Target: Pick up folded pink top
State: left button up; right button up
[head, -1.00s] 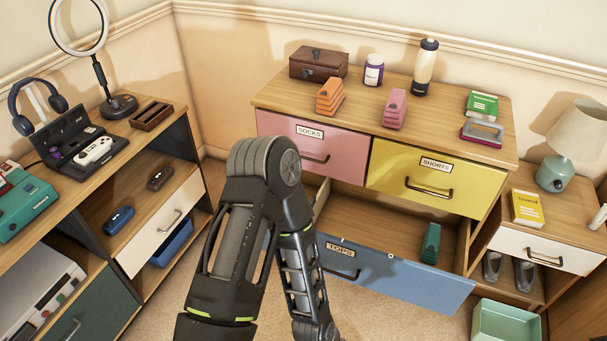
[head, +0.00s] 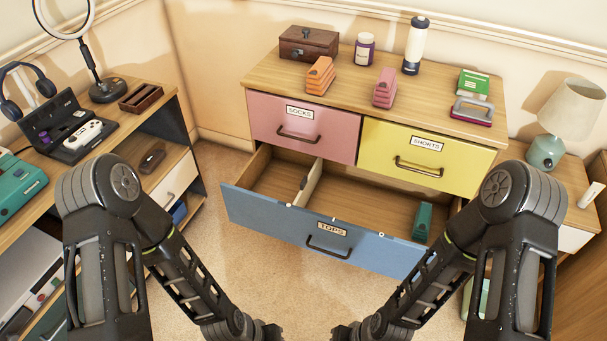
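The folded pink top (head: 385,87) stands upright on the dresser top (head: 437,107), near the middle of its front edge. A folded orange garment (head: 320,75) stands to its left. My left gripper (head: 268,333) and my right gripper (head: 344,333) are low in the head view, in front of the dresser and well away from the pink top. Both are cut off by the bottom edge, so their fingers cannot be made out.
The blue TOPS drawer (head: 280,222) is pulled out, with a divider (head: 305,185) and a teal folded item (head: 423,222) inside. The pink SOCKS drawer (head: 335,137) and yellow SHORTS drawer (head: 380,160) are shut. A brown box (head: 309,44), purple jar (head: 364,50) and bottle (head: 414,45) stand behind.

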aim_at(386, 86)
jog(key=i+l, duration=0.1)
jog(key=i, duration=0.9)
jog(key=z, duration=1.45)
